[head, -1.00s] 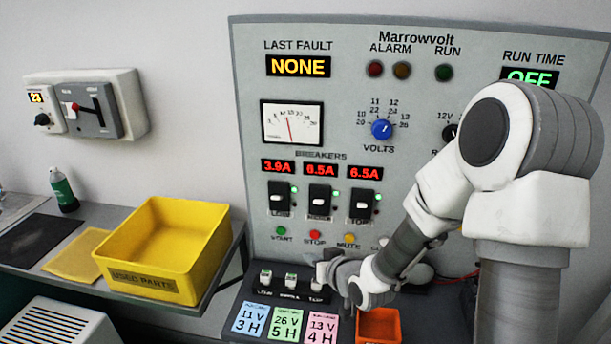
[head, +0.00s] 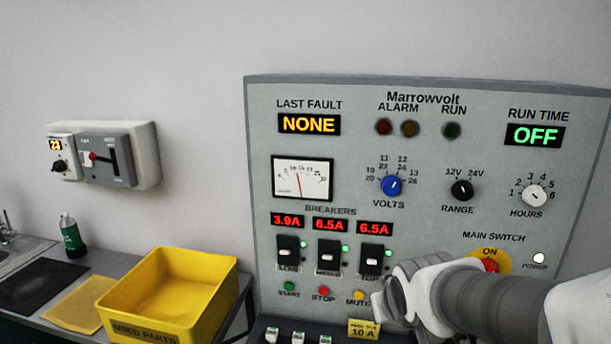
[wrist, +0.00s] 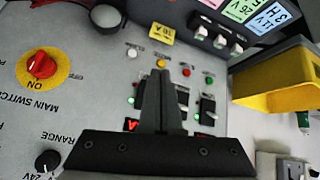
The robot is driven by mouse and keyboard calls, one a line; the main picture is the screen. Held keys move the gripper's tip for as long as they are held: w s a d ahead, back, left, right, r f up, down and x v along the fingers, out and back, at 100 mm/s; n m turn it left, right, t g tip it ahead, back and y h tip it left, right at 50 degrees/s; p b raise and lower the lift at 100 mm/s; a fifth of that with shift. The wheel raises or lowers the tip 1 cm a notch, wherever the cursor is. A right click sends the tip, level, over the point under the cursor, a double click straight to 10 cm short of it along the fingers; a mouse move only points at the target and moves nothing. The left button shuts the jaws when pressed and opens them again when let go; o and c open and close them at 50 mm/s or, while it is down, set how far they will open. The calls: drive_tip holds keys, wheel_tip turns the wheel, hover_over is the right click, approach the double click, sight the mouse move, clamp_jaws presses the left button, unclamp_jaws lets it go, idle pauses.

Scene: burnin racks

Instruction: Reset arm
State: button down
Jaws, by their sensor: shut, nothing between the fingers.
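My gripper (wrist: 161,75) shows in the wrist view with its two dark fingers together and nothing between them. It is in front of the grey Marrowvolt panel (head: 350,105), near the breakers and the row of buttons. In the head view my arm reaches in from the right edge and covers part of the panel's lower right; the fingertips cannot be made out there. The wrist view is upside down relative to the panel.
The red main switch (wrist: 38,65) reads ON. Three breakers, including the middle one (head: 327,253), have lit green lamps beside them. A yellow used-parts bin (head: 215,305) stands on the left bench. A wall switch box (head: 146,150) hangs above it.

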drive_tip(key=s+r+g, duration=0.1)
drive_tip(key=s+r, duration=0.1)
drive_tip(key=s, duration=0.5)
drive_tip(key=s+r+m+g, duration=0.1)
drive_tip(key=s+r, duration=0.1)
drive_tip(key=s, duration=0.5)
drive_tip(key=shift+s+r+y, duration=0.2)
drive_tip(key=shift+r+y, duration=0.1)
drive_tip(key=shift+r, duration=0.05)
drive_tip(key=shift+d, duration=0.1)
idle(0.6)
